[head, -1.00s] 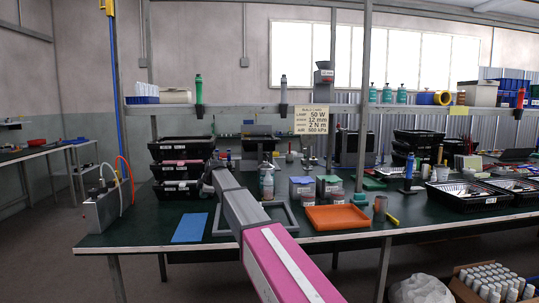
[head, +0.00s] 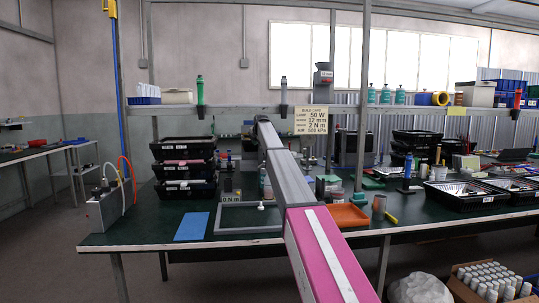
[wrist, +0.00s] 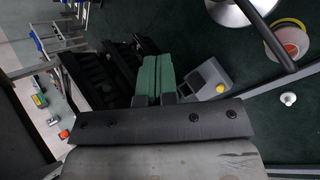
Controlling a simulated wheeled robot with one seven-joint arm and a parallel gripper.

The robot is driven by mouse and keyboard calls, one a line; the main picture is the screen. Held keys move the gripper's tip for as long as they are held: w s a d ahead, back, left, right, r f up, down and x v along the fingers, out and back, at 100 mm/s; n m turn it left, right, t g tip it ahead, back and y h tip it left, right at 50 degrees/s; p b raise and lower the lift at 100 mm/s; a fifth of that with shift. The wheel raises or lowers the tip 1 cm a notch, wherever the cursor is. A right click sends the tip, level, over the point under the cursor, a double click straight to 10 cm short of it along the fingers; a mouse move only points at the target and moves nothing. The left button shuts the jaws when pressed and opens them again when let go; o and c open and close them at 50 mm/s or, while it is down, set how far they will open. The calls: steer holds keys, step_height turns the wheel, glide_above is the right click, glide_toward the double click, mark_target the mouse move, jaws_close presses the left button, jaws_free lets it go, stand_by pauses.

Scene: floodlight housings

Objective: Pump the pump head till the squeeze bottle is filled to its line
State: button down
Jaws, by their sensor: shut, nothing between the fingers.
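My gripper (wrist: 157,64) shows in the wrist view with its two green fingers shut together and nothing between them. In the head view it is hidden behind or lost among the dark shapes by my arm. A round silvery part with a black bar or spout across it (wrist: 236,11) is at the top of the wrist view, apart from my fingers; it may be the pump. A round item with a yellow ring and an orange and white middle (wrist: 289,42) lies to its right; I cannot tell if it is the squeeze bottle. No fill line can be made out.
A grey block with a yellow knob (wrist: 211,78) is right beside my fingers. A small white piece (wrist: 288,99) lies on the dark green surface. In the head view, stacked black bins (head: 184,168) stand left, an orange tray (head: 347,217) right, a blue mat (head: 191,227) in front.

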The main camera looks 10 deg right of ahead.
steer(key=w+d+r+n, duration=0.1)
steer(key=w+d+r, duration=0.3)
steer(key=d, duration=0.3)
steer(key=shift+w+d+r+t+h, duration=0.2)
steer(key=shift+d+r+t+h, duration=0.15)
steer(key=shift+r, duration=0.35)
steer(key=shift+f, duration=0.15)
steer(key=shift+f, duration=4.3)
steer(key=shift+f, duration=0.1)
steer(key=shift+f, duration=0.3)
steer(key=shift+a+f, duration=0.1)
steer(key=shift+f, duration=1.1)
steer(key=shift+r, duration=1.6)
